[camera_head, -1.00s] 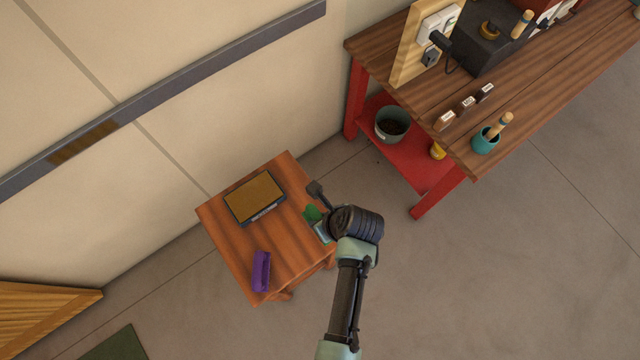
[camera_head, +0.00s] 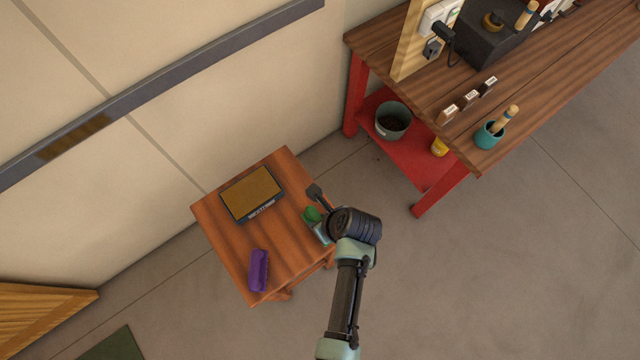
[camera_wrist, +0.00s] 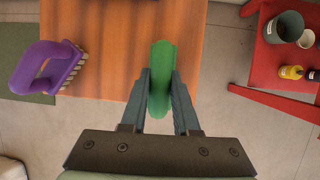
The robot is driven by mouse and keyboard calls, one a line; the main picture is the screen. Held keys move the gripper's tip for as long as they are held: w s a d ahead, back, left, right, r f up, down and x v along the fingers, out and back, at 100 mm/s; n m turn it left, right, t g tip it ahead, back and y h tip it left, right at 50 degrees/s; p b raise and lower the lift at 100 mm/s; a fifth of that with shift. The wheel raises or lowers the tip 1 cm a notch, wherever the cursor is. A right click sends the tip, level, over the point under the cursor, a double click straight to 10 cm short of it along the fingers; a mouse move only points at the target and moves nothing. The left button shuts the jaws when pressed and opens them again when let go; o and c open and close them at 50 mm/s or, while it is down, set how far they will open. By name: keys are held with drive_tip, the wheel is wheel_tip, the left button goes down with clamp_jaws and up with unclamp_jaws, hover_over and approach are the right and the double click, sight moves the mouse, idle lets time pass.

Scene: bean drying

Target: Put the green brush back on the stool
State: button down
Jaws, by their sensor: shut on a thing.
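The green brush (camera_head: 313,214) is at the right edge of the wooden stool (camera_head: 226,238), partly hidden by my arm in the head view. My gripper (camera_wrist: 160,88) is shut on the green brush (camera_wrist: 161,66), with one finger on each side of it. In the wrist view the brush is over the right part of the stool top (camera_wrist: 120,45). I cannot tell whether it touches the stool.
A purple brush (camera_head: 258,270) and a dark-framed tray with a brown face (camera_head: 252,193) lie on the stool. A red-legged workbench (camera_head: 440,90) stands to the upper right, with a grey bucket (camera_head: 393,121) on its lower shelf. The wall is behind the stool.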

drive_tip(key=shift+f+b, duration=0.4)
drive_tip(key=shift+f, duration=0.25)
idle(0.3)
drive_tip(key=c, duration=0.6)
unclamp_jaws()
drive_tip(key=shift+r, duration=0.1)
drive_tip(key=v, duration=1.2)
drive_tip(key=shift+s+d+r, duration=0.1)
drive_tip(key=shift+s+r, duration=0.05)
drive_tip(key=shift+r, duration=0.2)
